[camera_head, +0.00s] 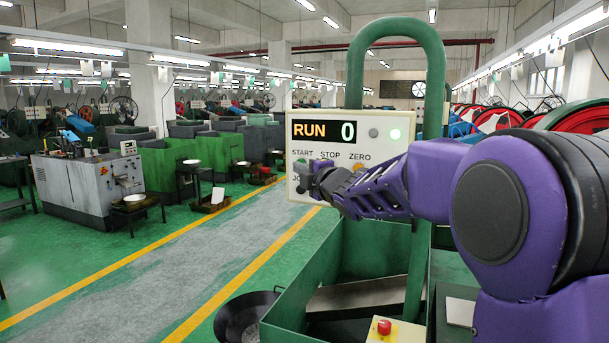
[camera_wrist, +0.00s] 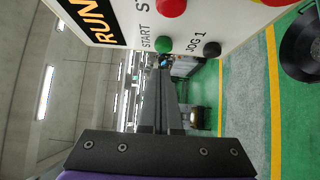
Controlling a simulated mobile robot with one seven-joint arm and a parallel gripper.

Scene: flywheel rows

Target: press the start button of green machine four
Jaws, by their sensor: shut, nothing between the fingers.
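START, STOP and ZERO labels show below the display. My gripper (camera_head: 303,172) is shut and empty in front of the panel's lower left, hiding the START button in the head view. The wrist view shows the panel sideways, with the green START button (camera_wrist: 163,44), the red STOP button (camera_wrist: 171,8) and a black JOG 1 button (camera_wrist: 211,49). My fingertips (camera_wrist: 165,66) appear close to the green button; I cannot tell whether they touch it.
A green hoop frame (camera_head: 357,70) rises behind the panel. Below are a green open bin (camera_head: 300,300) and a red button on a yellow box (camera_head: 384,327). A dark round pan (camera_head: 243,318) stands lower left. The grey aisle with yellow lines is clear.

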